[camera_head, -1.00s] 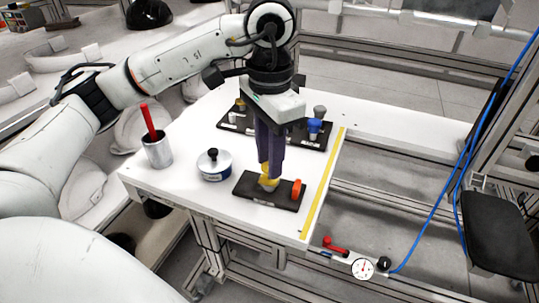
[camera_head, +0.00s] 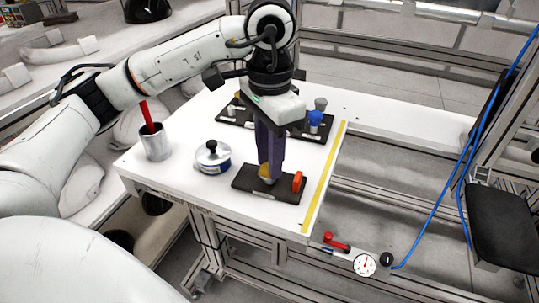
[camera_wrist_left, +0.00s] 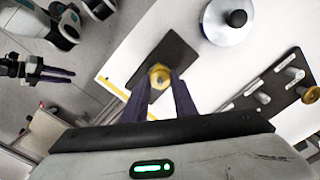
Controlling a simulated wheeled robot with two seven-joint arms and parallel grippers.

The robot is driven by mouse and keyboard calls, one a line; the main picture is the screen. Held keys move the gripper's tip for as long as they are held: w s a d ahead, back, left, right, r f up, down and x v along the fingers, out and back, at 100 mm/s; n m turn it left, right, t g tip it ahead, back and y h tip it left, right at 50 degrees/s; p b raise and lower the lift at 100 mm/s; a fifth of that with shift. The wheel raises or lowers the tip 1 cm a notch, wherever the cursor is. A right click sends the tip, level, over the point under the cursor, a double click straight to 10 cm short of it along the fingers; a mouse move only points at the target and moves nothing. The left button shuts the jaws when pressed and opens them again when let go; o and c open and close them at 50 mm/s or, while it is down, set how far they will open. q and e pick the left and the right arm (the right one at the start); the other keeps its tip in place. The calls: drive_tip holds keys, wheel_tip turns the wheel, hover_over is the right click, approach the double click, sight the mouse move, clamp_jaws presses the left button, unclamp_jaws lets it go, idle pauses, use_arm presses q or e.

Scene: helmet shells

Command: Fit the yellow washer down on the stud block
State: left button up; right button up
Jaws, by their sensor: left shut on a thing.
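The yellow washer (camera_head: 264,173) is between the fingertips of my left gripper (camera_head: 270,178), which is shut on it. It also shows as a yellow ring in the left wrist view (camera_wrist_left: 159,76). The stud block (camera_head: 246,184) is a dark plate on the white table, with an orange piece (camera_head: 298,181) at its right end. The washer is right over or at a stud on the block; whether it touches is hidden by the fingers. My right gripper (camera_wrist_left: 72,74) shows small at the left of the left wrist view, its two fingers apart.
A round silver and blue pot with a black knob (camera_head: 212,156) stands left of the block. A metal cup (camera_head: 156,143) holds a red stick. A dark rack (camera_head: 237,124) with several pegs lies behind. A yellow strip (camera_head: 325,178) marks the table's right edge.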

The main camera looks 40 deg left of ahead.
use_arm(q)
drive_tip(key=shift+f, duration=0.2)
use_arm(e)
drive_tip(key=shift+f, duration=0.15)
use_arm(q)
drive_tip(key=o, duration=1.1)
drive_tip(key=shift+r, duration=0.1)
wheel_tip(320, 180, up, 10)
drive_tip(key=p, duration=0.2)
drive_tip(key=shift+r+p, duration=0.15)
drive_tip(key=shift+p, duration=0.15)
use_arm(e)
drive_tip(key=r, duration=0.3)
drive_tip(key=a+r, duration=0.1)
drive_tip(key=shift+w+r, duration=0.2)
drive_tip(key=shift+w, duration=0.05)
